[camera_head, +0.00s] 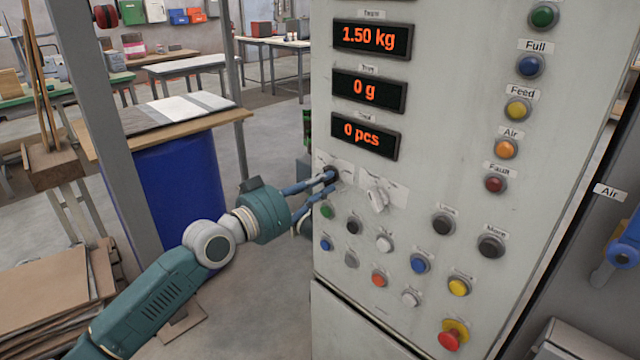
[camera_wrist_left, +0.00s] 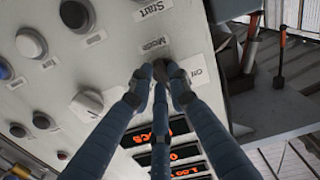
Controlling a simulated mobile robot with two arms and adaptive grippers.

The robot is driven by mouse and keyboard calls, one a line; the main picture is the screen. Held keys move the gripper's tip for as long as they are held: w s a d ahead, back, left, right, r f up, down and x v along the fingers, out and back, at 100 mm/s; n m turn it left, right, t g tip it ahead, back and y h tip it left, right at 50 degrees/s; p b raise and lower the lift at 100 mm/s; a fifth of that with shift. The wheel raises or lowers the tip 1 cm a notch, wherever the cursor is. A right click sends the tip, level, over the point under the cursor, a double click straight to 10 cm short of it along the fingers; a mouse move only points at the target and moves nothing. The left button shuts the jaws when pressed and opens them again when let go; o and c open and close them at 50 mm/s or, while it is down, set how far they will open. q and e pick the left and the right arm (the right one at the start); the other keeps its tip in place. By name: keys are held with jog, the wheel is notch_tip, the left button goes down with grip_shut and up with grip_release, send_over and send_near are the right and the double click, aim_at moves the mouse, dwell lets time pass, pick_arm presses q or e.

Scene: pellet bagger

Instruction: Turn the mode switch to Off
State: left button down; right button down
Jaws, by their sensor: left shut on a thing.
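The mode switch (camera_head: 332,172) sits on the pale control panel, below the readouts and near the panel's left edge. My left gripper (camera_head: 328,183) reaches in from the left, with its blue fingers shut on the switch. My right gripper is not in view.
A pale rotary knob (camera_head: 377,200) is close to the right of the mode switch. Several push buttons and a red emergency stop (camera_head: 453,335) lie below. Red readouts (camera_head: 371,39) are above. A blue drum (camera_head: 185,185) stands at left, behind my left arm.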

pick_arm(q)
jog(key=shift+r+n+p, duration=0.2)
jog(key=shift+n+p, duration=0.75)
jog(key=shift+n, duration=1.6)
jog(key=shift+r+n+p, duration=0.15)
jog(key=shift+n+p, duration=0.75)
jog(key=shift+n, duration=1.65)
jog(key=c, duration=1.6)
grip_release()
jog(key=shift+c, duration=0.2)
jog(key=v, duration=1.2)
